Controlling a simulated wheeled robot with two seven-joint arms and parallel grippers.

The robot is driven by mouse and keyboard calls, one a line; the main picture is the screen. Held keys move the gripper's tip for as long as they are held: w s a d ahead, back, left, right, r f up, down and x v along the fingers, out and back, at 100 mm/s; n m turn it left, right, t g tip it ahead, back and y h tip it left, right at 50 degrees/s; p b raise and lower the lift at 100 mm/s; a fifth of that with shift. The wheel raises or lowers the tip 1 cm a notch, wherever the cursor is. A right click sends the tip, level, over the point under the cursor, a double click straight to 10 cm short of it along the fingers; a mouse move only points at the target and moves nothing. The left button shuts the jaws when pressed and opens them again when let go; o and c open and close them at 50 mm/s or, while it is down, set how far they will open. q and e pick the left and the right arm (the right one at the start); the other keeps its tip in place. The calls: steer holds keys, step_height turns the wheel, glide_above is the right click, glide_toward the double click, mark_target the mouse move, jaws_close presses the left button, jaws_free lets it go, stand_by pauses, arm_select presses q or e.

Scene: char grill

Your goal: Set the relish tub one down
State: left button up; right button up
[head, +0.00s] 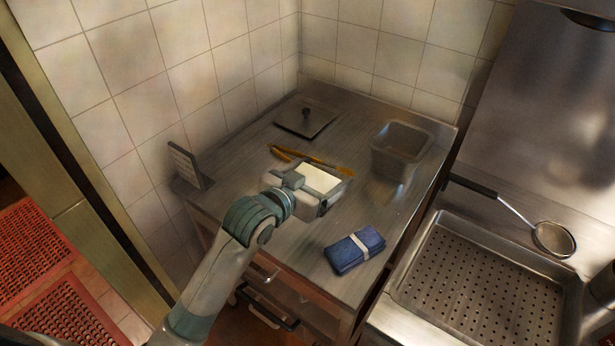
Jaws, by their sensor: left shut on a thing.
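My left gripper (326,190) is over the middle of the steel counter (235,165), reaching in from the lower left. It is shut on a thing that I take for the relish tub. The hand hides its jaws and what they hold, so I cannot tell the tub's shape, or whether it touches the counter. My right gripper is not in view.
An open steel container (401,146) stands right of the hand. A blue cloth bundle (355,250) lies in front. A small card stand (186,166) is at left.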

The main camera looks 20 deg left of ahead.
arm_select(q)
steer(key=w+a+f+p, duration=0.1)
steer(key=w+a+f, duration=0.3)
steer(key=w+a, duration=0.1)
steer(key=shift+f+p, duration=0.1)
steer(key=shift+p, duration=0.2)
steer(key=shift+f+p, duration=0.7)
steer(key=shift+f, duration=1.3)
steer(key=shift+f, duration=0.15)
steer(key=o, duration=1.3)
